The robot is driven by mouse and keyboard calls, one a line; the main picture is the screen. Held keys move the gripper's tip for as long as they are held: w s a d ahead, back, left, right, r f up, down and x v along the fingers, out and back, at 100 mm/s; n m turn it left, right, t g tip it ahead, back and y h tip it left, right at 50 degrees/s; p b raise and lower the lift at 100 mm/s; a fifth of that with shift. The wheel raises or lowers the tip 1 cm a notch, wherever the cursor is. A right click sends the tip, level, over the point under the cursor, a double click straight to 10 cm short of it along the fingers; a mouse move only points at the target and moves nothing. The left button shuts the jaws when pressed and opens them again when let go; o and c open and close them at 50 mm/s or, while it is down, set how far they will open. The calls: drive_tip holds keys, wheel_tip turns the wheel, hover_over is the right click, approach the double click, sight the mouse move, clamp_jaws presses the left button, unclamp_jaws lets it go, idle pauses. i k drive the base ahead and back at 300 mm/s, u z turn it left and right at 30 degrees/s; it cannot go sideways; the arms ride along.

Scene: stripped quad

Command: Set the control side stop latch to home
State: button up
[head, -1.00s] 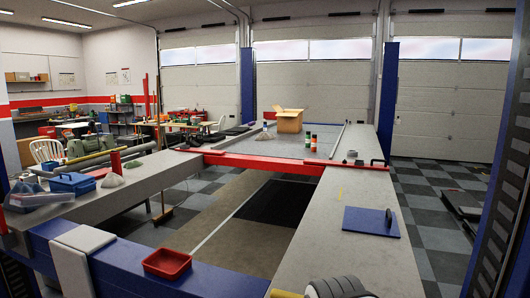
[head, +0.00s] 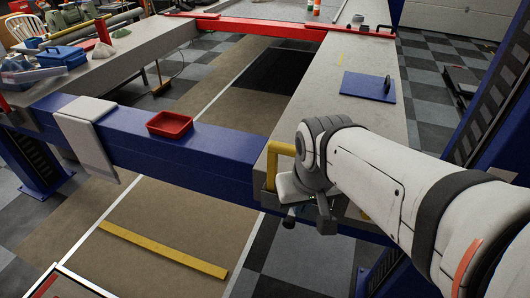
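My white arm comes in from the right, and its end with my gripper (head: 290,212) is at the near end of the grey runway (head: 330,125). A yellow bent bar (head: 275,162) stands at that runway end, just left of my wrist and partly behind it. I cannot tell whether they touch. The fingers are small, dark and partly hidden by the wrist, so their opening is unclear. A blue plate (head: 362,86) with an upright black round handle (head: 387,84) lies farther along the runway. No part is clearly marked as the stop latch.
A blue crossbeam (head: 140,140) carries a red tray (head: 170,124) and a pale cover (head: 85,125). A red crossbar (head: 270,28) spans the far side. A blue toolbox (head: 63,56) sits at left. A yellow strip (head: 162,250) lies on the floor between the runways.

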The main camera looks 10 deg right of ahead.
sight(289, 223)
drive_tip(key=u, duration=0.6)
drive_tip(key=k, duration=0.5)
drive_tip(key=u, duration=0.1)
